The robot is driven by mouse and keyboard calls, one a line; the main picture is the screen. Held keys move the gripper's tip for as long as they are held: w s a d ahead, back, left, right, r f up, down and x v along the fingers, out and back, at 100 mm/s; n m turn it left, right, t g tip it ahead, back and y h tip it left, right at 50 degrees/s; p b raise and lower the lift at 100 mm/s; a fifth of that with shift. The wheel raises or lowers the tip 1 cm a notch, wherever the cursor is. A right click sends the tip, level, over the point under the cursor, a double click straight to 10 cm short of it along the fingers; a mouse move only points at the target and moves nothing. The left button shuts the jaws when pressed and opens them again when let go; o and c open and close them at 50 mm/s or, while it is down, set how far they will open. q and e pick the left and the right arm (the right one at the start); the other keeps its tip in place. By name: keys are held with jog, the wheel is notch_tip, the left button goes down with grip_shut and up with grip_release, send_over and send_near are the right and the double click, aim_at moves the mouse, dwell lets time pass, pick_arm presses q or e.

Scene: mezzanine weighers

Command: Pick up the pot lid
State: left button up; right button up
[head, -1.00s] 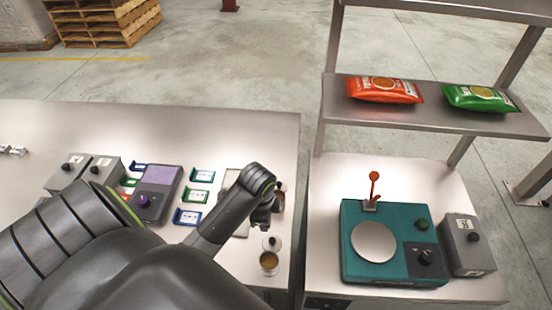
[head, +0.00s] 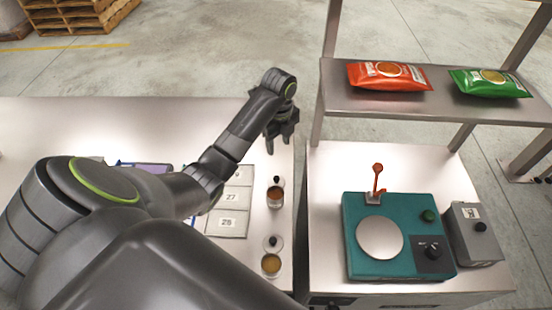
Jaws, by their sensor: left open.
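Two small pots with amber contents stand near the right edge of the left bench. The far pot (head: 275,199) has a dark-knobbed lid (head: 277,182) just behind or on it; I cannot tell which. The near pot (head: 271,265) has a pale round lid with a dark knob (head: 273,243) just beyond it. My left gripper (head: 281,148) is open and empty, fingers pointing down, beyond the far pot in the picture and apart from both lids. My right gripper is not in view.
A numbered board (head: 230,222) lies left of the pots, partly hidden by my left arm. On the right bench stand a teal weigher (head: 357,268) with an orange lever and a grey box (head: 474,240). A shelf (head: 450,112) above holds red and green bags.

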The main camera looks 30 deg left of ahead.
pick_arm(q)
jog(key=b, duration=1.1)
send_over(276, 177)
jog(key=f, duration=1.2)
jog(key=shift+d, duration=0.25)
jog(key=shift+a+f, duration=0.15)
jog(key=shift+f, duration=1.95)
jog(key=shift+c, duration=0.5)
grip_shut()
